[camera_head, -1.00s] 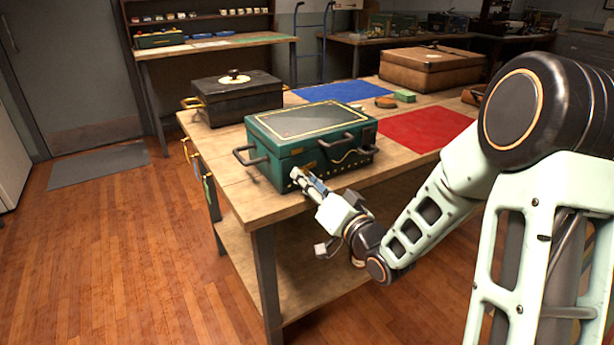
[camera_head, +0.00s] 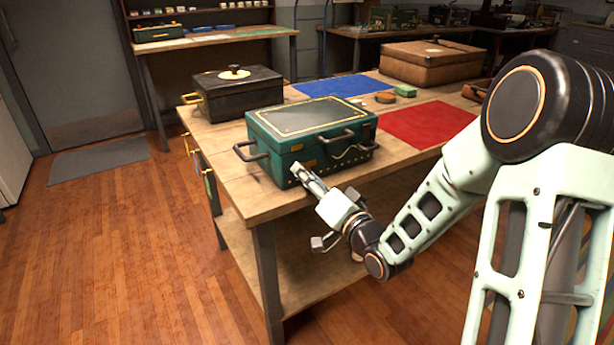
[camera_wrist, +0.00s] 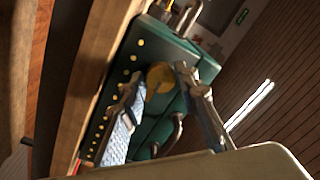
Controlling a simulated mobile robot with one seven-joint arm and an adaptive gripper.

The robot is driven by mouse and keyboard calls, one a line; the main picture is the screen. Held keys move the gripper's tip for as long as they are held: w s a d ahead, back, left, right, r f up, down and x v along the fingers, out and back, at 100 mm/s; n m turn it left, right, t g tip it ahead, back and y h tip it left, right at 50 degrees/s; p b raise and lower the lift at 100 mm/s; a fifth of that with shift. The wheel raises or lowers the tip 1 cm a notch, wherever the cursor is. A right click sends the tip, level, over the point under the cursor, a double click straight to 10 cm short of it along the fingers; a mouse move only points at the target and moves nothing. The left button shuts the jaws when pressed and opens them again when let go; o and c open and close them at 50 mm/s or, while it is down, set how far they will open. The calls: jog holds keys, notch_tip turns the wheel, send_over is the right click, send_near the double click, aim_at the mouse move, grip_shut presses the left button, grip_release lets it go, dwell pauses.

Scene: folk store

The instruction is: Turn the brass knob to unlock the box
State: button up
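The green metal box (camera_head: 285,152) sits near the front edge of the wooden table, its lid closed. In the wrist view its green front (camera_wrist: 160,122) appears tilted, with a row of brass studs. The round brass knob (camera_wrist: 160,77) shows between my two fingertips. My gripper (camera_wrist: 157,76) is open, one finger on each side of the knob, with a small gap on the left; contact on the right is unclear. In the head view, my gripper (camera_head: 298,172) reaches the lower front left of the box and hides the knob.
The wooden table (camera_head: 235,190) also holds a black box (camera_head: 238,98), a blue mat (camera_head: 342,87), a red mat (camera_head: 425,123) and a brown case (camera_head: 430,66). Dark handles (camera_head: 338,137) stick out from the green box close to my gripper.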

jog(key=shift+o, duration=1.3)
jog(key=v, duration=0.7)
jog(key=shift+s, duration=0.25)
jog(key=shift+d, duration=0.15)
